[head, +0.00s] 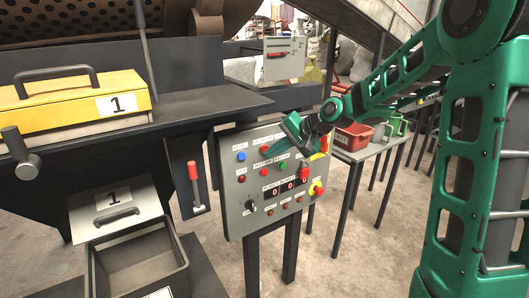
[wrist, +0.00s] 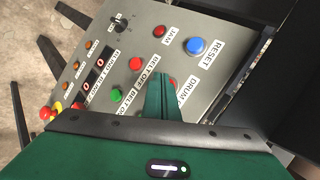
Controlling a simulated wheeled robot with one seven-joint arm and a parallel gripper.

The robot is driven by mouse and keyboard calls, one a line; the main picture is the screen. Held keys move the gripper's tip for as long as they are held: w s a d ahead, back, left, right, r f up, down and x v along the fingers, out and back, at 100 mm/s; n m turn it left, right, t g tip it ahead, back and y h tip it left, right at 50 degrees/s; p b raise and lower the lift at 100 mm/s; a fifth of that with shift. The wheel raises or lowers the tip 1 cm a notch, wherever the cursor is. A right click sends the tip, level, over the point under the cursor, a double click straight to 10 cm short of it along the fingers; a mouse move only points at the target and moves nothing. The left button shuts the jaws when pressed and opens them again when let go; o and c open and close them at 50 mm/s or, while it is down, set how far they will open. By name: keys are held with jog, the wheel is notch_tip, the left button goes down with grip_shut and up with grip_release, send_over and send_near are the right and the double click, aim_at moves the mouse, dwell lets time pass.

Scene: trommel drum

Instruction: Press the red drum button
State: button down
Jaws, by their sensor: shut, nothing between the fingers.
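The grey control panel (head: 232,200) stands in front of me. The red drum button (head: 264,146) is at its top, right of the blue button. In the wrist view the red drum button (wrist: 173,83) shows only as a sliver beside my fingers, next to a label starting "DRUM", partly hidden. My gripper (head: 289,148) is in front of the upper panel. In the wrist view my gripper (wrist: 165,80) is shut and empty, its tips close over the drum button. Whether they touch it cannot be told.
Close by are the blue reset button (wrist: 195,45), red jam button (wrist: 159,31), red belt button (wrist: 135,63) and green belt button (wrist: 116,93). A red-handled lever (head: 193,172) is left of the panel. A table with a red bin (head: 353,137) stands right behind.

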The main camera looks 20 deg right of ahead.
jog(key=shift+s+d, duration=0.15)
jog(key=shift+s, duration=0.3)
jog(key=shift+s+d, duration=0.25)
jog(key=shift+s, duration=0.55)
jog(key=shift+s+d, duration=0.3)
jog(key=shift+s, duration=0.5)
jog(key=shift+s+d, duration=0.25)
jog(key=shift+s, duration=0.55)
jog(key=s+d+f+g+h, duration=0.1)
jog(key=s+d, duration=0.4)
jog(key=s, duration=0.7)
jog(key=s+d+f+g+h, duration=0.2)
jog(key=s+d+g+h, duration=0.1)
jog(key=s, duration=1)
jog(key=s+d+f+n+g+h, duration=0.1)
jog(key=s+d+g+h, duration=0.1)
jog(key=s+d, duration=0.6)
jog(key=s+g, duration=0.1)
jog(key=s, duration=0.3)
jog(key=shift+s+f+g, duration=0.15)
jog(key=shift+s+g, duration=0.1)
jog(key=shift+g, duration=0.05)
